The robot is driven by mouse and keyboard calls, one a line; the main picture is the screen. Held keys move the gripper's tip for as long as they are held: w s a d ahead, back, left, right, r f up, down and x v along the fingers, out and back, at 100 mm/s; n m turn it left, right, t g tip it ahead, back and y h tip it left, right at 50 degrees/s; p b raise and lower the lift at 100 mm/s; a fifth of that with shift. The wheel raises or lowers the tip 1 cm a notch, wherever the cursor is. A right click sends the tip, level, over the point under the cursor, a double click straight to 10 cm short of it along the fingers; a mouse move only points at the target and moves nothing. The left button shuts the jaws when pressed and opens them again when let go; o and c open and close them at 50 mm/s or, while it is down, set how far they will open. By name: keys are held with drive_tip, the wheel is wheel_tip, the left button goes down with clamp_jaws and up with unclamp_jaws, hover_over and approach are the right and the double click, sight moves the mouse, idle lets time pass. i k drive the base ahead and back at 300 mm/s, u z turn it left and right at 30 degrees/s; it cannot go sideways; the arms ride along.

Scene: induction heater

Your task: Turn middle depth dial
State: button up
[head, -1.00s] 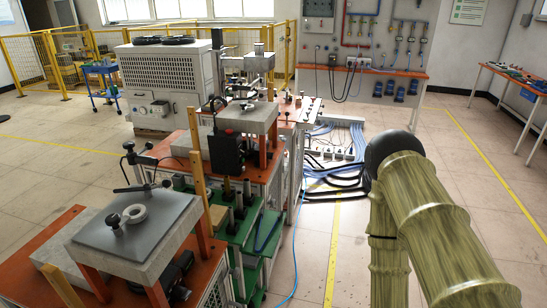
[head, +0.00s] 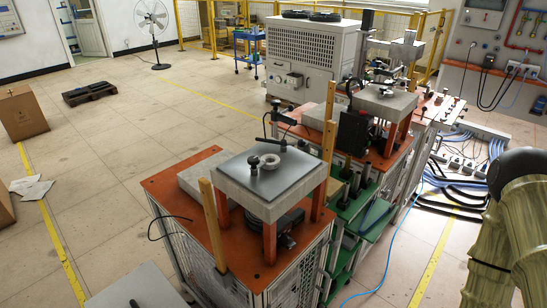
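A small black knob (head: 253,165) stands upright on the grey top plate (head: 288,181) of the near orange-topped station, beside a pale ring (head: 269,162). Part of another black knob (head: 134,303) shows on a grey plate (head: 145,284) at the bottom edge. Farther back, a station carries a black box (head: 353,134) and another raised grey plate (head: 382,101) with small dark fittings. I cannot tell which of these is the middle depth dial. My arm shows at the right edge, well apart from the stations; my gripper is out of frame.
Open tiled floor lies left of the stations. A cardboard box (head: 22,112), a dark pallet (head: 89,94) and a standing fan (head: 151,27) are there. Blue and black cables (head: 462,160) lie on the floor to the right. A large white machine (head: 312,60) stands behind.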

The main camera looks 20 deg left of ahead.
sight(395, 146)
drive_tip(key=u, duration=0.45)
drive_tip(key=k, duration=1.1)
drive_tip(key=z, duration=0.25)
drive_tip(key=i, duration=0.7)
drive_tip(key=z, duration=0.3)
drive_tip(key=i, duration=1.65)
drive_tip(key=u, duration=0.55)
